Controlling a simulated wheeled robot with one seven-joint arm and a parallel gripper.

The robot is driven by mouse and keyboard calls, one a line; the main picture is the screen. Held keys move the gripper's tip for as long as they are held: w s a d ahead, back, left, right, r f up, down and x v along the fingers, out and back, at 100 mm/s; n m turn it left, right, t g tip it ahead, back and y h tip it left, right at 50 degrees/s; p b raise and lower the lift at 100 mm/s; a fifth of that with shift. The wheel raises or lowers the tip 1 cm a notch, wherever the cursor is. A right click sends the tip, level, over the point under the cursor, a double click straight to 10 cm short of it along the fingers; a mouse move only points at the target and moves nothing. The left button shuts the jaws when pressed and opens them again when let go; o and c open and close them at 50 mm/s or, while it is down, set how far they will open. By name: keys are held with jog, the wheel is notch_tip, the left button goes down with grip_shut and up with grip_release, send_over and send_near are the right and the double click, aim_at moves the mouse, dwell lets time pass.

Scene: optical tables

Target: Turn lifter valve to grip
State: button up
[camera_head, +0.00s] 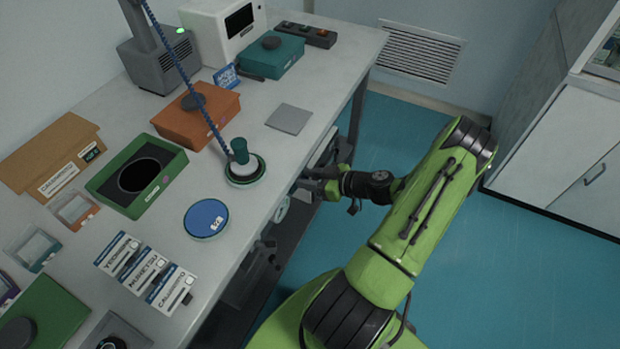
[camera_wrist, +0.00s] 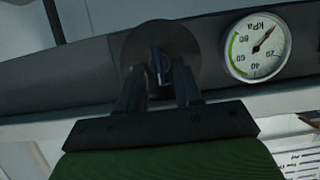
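The valve is a dark round disc with a small narrow dark blue knob (camera_wrist: 157,62) at its centre, on a dark panel in the wrist view. My gripper (camera_wrist: 160,75) is open, with one finger at each side of the knob and gaps between; whether a fingertip touches the disc I cannot tell. In the head view my gripper (camera_head: 316,184) is at the table's front edge, and the valve is not clearly visible there. The vacuum lifter (camera_head: 241,163), with a green handle and a blue coiled hose, stands on the tabletop.
A round kPa gauge (camera_wrist: 257,46) sits right of the valve, upside down in the wrist view. On the table (camera_head: 222,250) are a green tray (camera_head: 115,193), an orange box (camera_head: 184,125), a blue disc (camera_head: 206,218) and several labels. The blue floor (camera_head: 500,250) to the right is clear.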

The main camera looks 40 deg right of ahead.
grip_shut()
jog(key=shift+d, duration=0.1)
jog(key=shift+w+d+f+m+t+y+b, duration=0.1)
jog(key=shift+d+f+m+y+b, duration=0.2)
jog(key=shift+m+y+b, duration=1.4)
jog(key=shift+w+d+f+m+t+y+b, duration=0.1)
jog(key=shift+d+f+m+y+b, duration=0.45)
jog(key=shift+m, duration=2.2)
jog(key=shift+w+a+m+t+y+b, duration=0.1)
jog(key=shift+m+y+b, duration=0.7)
jog(key=shift+m+y, duration=1.05)
jog(key=shift+m+h, duration=0.4)
jog(key=shift+m, duration=0.2)
grip_release()
